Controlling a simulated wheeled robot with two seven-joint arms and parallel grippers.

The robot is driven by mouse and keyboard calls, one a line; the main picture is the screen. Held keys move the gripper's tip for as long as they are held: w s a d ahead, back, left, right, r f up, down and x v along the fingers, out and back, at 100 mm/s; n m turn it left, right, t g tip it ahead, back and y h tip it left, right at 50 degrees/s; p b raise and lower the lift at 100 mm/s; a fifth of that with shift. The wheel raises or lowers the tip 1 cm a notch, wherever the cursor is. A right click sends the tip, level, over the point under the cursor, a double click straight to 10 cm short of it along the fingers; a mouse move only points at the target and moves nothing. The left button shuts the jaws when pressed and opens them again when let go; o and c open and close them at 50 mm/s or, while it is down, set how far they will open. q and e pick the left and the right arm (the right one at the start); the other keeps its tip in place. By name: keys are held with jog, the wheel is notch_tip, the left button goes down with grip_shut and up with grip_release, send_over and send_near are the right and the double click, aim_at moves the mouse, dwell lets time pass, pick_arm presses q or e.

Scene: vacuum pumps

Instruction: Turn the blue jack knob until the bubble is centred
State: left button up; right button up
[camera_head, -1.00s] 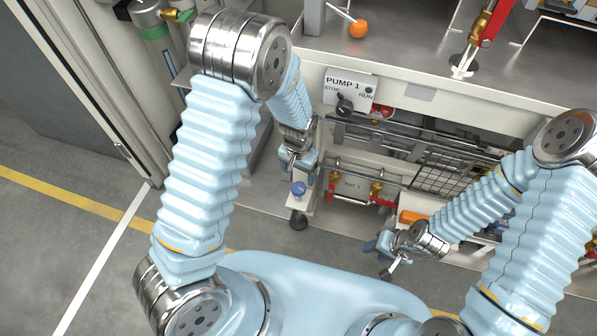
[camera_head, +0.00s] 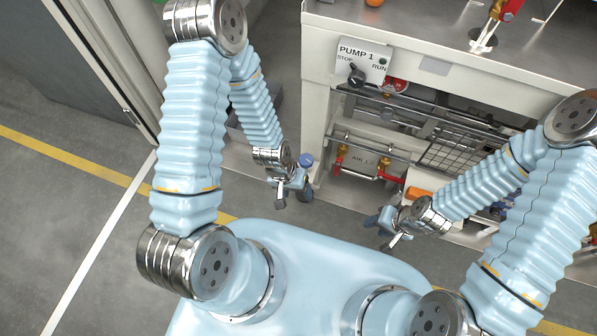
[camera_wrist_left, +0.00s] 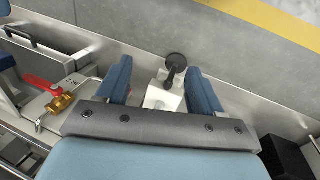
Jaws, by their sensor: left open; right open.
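The blue knob (camera_head: 306,159) shows in the head view at the bench's near left corner, just above and right of my left gripper. My left gripper (camera_head: 294,196) is open, with nothing visibly held. In the left wrist view, a pale block and a black foot with a stem (camera_wrist_left: 175,66) show between its open blue fingers (camera_wrist_left: 162,88). I cannot make out the knob there. My right gripper (camera_head: 386,228) is open and empty in front of the bench, well right of the knob. No bubble level can be made out in either view.
The bench has a PUMP 1 panel (camera_head: 363,58) with a black selector. Below are pipes and red-handled brass valves (camera_head: 384,166); one valve (camera_wrist_left: 58,104) shows in the left wrist view. A wire basket (camera_head: 455,155) is at right. Grey floor (camera_head: 90,220) is free at left.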

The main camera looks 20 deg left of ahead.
aim_at(306, 159)
pick_arm(q)
jog(key=shift+y, duration=0.7)
jog(key=w, duration=0.2)
jog(key=w+r, duration=0.1)
jog(key=w+r+p, duration=0.1)
jog(key=w, duration=0.1)
jog(key=shift+w+a+r, duration=0.2)
jog(key=shift+w+a, duration=0.1)
jog(key=shift+m+y, duration=0.5)
jog(key=shift+y, duration=0.3)
jog(key=w+r, duration=0.2)
jog(key=w, duration=0.1)
jog(key=w+r, duration=0.3)
jog(key=shift+p, duration=0.35)
jog(key=shift+s+f, duration=0.1)
notch_tip(306, 159, down, 7)
jog(key=b, duration=0.5)
